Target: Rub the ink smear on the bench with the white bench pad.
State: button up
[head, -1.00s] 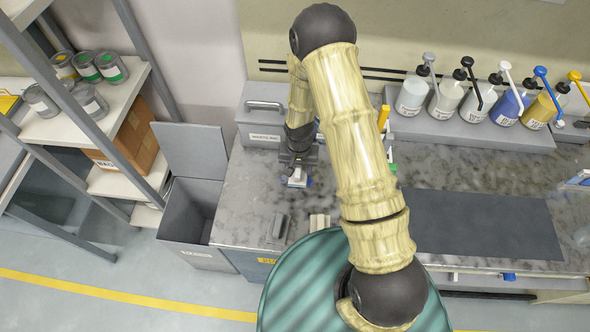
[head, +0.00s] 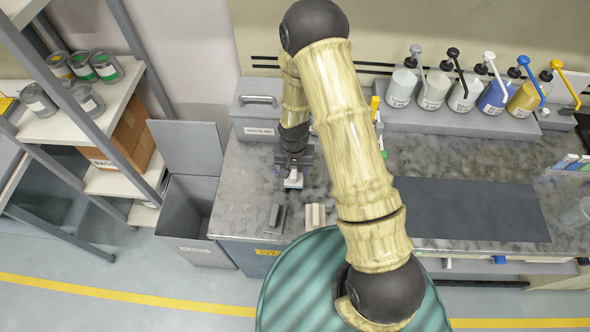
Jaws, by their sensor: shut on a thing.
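My gripper (head: 294,165) is at the left part of the marbled bench (head: 240,190), pointing down. It is shut on the white bench pad (head: 293,181), which shows as a small pale block under the jaws. The pad is at or just above the bench top; I cannot tell whether it touches. I cannot make out the ink smear on the mottled surface; it may be hidden under the pad or behind my arm.
A dark grey block (head: 277,217) and a cream block (head: 315,216) lie near the bench's front edge. A lidded grey box (head: 258,114) stands behind, an open bin (head: 186,205) to the left. A dark mat (head: 465,210) and several pump bottles (head: 465,97) are right.

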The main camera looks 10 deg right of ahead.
jog(key=shift+w+r, duration=0.15)
jog(key=shift+r, duration=0.4)
jog(key=shift+w+d+r+p, duration=0.25)
jog(key=shift+w+r+p, duration=0.15)
jog(key=shift+r+p, duration=0.35)
jog(key=shift+d+r+p, duration=0.1)
jog(key=shift+r+p, duration=0.4)
jog(key=shift+r, duration=0.2)
jog(key=shift+d+r+p, duration=0.15)
jog(key=shift+r+p, duration=0.3)
jog(key=shift+r, duration=0.2)
jog(key=shift+s+r, duration=0.15)
jog(key=shift+s+a, duration=0.15)
jog(key=shift+a, duration=0.3)
jog(key=shift+d, duration=0.1)
jog(key=shift+d, duration=0.1)
